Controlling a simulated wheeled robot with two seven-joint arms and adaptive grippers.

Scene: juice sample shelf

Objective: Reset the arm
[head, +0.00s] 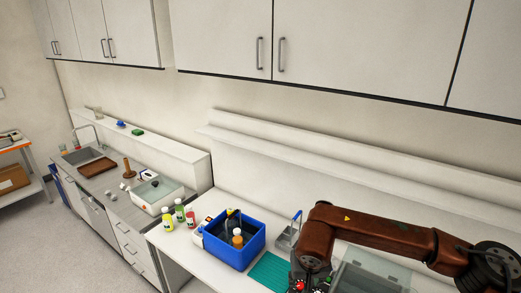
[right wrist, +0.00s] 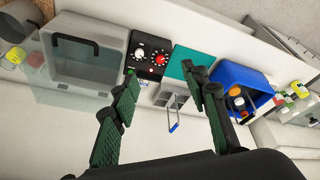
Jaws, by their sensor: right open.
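My right arm (head: 380,232) reaches in from the right in the head view, rusty brown, bent down over the white counter. Its gripper is hard to make out at the bottom edge of that view. In the right wrist view my right gripper (right wrist: 160,72) has its two dark green-padded fingers spread wide, with nothing between them. It points at the counter and the wall. My left gripper is in neither view.
A blue bin (head: 250,246) holding bottles stands on the counter, with several bottles (head: 179,211) left of it. A teal mat (head: 268,272), a grey caddy with a blue handle (right wrist: 172,98), a black knobbed device (right wrist: 148,55) and a clear-walled basin (right wrist: 85,62) are near the arm.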

